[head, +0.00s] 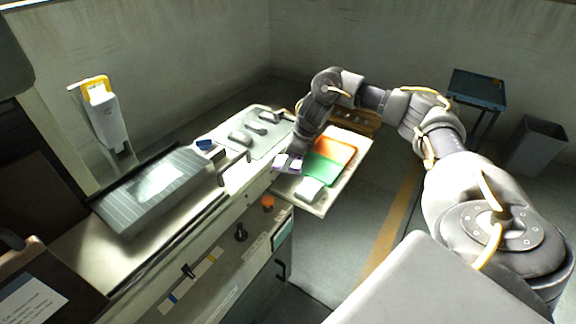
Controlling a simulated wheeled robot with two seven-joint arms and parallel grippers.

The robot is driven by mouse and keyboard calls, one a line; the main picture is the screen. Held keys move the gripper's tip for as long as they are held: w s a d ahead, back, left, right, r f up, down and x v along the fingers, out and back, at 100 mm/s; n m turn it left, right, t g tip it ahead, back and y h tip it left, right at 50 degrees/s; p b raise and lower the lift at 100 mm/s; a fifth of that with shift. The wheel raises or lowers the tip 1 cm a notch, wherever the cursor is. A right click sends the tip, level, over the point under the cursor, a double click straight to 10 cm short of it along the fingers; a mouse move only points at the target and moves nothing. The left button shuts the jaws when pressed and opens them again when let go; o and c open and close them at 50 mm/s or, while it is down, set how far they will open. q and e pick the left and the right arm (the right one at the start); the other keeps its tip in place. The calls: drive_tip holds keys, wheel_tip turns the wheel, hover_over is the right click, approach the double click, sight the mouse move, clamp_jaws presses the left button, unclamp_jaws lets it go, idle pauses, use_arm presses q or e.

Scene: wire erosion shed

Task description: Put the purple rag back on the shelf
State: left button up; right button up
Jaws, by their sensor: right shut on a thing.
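The purple rag (282,161) shows as a small pale-purple patch at the left edge of a side shelf (322,207). My right gripper (288,163) points down there and is shut on the rag. The arm and gripper hide part of the rag. Whether the rag touches the shelf or hangs just above it, I cannot tell. My left gripper is out of view.
An orange and green mat (327,166) and a pale grey block (310,189) lie on the shelf. The machine bench (100,235) with a ribbed block (150,190) stands left. A blue cart (478,88) and a grey bin (536,145) stand far right.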

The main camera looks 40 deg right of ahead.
drive_tip(key=w+f, duration=0.1)
drive_tip(key=f, duration=0.1)
drive_tip(key=d+f+p, duration=0.1)
drive_tip(key=f, duration=0.1)
drive_tip(key=w+d+f+p, duration=0.1)
drive_tip(key=f, duration=0.1)
drive_tip(key=shift+w+f, duration=0.3)
drive_tip(key=shift+f, duration=0.3)
drive_tip(key=shift+f+b, duration=0.55)
drive_tip(key=shift+f, duration=0.05)
drive_tip(key=o, duration=0.9)
drive_tip(key=shift+o, duration=0.2)
drive_tip(key=shift+r, duration=0.1)
